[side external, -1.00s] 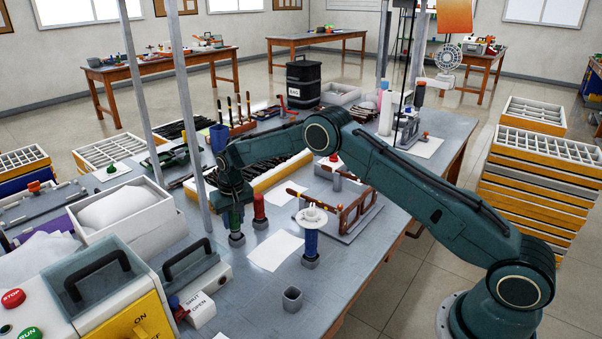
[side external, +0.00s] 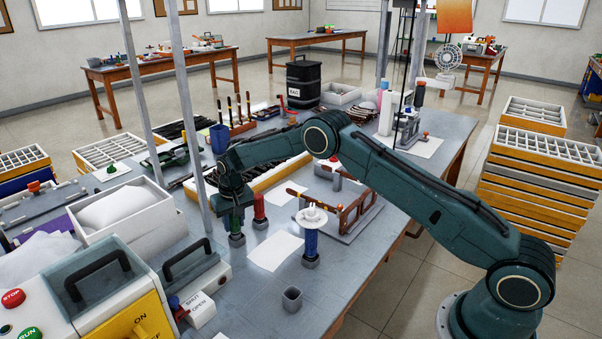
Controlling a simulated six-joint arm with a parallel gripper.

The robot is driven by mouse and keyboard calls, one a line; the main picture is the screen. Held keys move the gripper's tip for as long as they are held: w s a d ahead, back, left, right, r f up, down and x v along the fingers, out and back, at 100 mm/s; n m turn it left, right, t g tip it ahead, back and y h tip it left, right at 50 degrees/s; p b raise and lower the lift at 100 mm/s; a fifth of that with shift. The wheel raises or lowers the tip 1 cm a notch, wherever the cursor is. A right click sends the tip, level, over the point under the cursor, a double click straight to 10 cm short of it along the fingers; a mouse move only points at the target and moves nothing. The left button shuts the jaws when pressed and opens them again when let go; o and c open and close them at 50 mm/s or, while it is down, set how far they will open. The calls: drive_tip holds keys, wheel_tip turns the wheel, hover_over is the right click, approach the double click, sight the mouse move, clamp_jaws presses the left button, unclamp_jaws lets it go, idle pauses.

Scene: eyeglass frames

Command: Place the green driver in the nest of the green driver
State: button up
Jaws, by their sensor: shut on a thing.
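The green driver (side external: 237,222) stands upright below my gripper (side external: 236,207), which is shut on its upper part. The driver's lower end is at a small dark grey nest (side external: 237,240) on the bench. From this angle I cannot tell whether it is fully seated or only just in the mouth. My gripper hides the driver's top.
The red driver (side external: 259,207) stands in its own nest close on the right. An empty grey nest (side external: 292,299) is nearer the front. Grey posts and a white box (side external: 140,222) are left of my gripper.

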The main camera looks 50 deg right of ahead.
drive_tip(key=shift+f, duration=0.6)
idle(0.3)
drive_tip(key=o, duration=1.1)
drive_tip(key=shift+o, duration=0.2)
wheel_tip(320, 180, up, 14)
drive_tip(key=s, duration=0.2)
drive_tip(key=shift+a, duration=0.3)
drive_tip(key=shift+f, duration=0.1)
